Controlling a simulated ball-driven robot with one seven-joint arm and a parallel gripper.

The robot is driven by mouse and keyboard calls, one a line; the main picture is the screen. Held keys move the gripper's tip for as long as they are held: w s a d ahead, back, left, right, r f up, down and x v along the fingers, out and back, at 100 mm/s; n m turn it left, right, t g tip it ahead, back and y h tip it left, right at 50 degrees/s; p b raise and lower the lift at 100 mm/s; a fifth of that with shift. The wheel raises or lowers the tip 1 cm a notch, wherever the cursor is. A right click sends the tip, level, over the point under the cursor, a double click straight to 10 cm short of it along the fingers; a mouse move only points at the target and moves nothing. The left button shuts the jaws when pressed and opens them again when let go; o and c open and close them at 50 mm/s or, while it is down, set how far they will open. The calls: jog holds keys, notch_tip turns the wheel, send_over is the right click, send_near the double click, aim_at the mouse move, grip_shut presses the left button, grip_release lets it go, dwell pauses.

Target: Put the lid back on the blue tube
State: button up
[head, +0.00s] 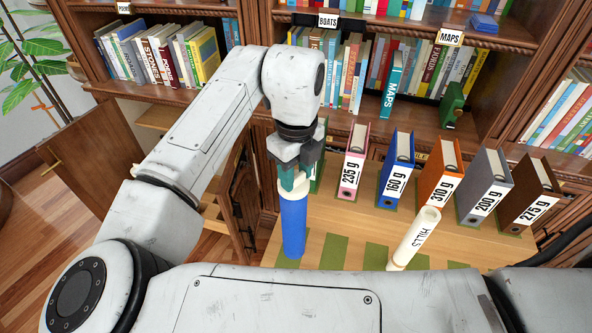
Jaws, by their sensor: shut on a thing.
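The blue tube (294,226) stands upright on the wooden surface, left of the white tube. A cream lid (296,188) is at its top end. My gripper (292,179) points down over the tube, and its teal fingers are shut on the lid. The fingers partly hide the lid. The lid is in line with the tube and seems to touch its top; I cannot tell whether it is fully seated.
A white tube marked HILLS (413,240) leans right of the blue tube. Behind it stand pink (351,165), blue (396,172), orange (440,172), grey (484,186) and brown (530,193) binders. Full bookshelves are behind. An open cabinet door (88,158) is at left.

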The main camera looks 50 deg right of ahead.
jog(key=o, duration=1.6)
jog(key=shift+c, duration=0.2)
jog(key=shift+r, duration=0.1)
jog(key=shift+r+p, duration=2.75)
jog(key=shift+r, duration=0.7)
grip_shut()
jog(key=shift+f+b, duration=1.8)
jog(key=shift+f, duration=0.7)
jog(key=shift+r, duration=0.1)
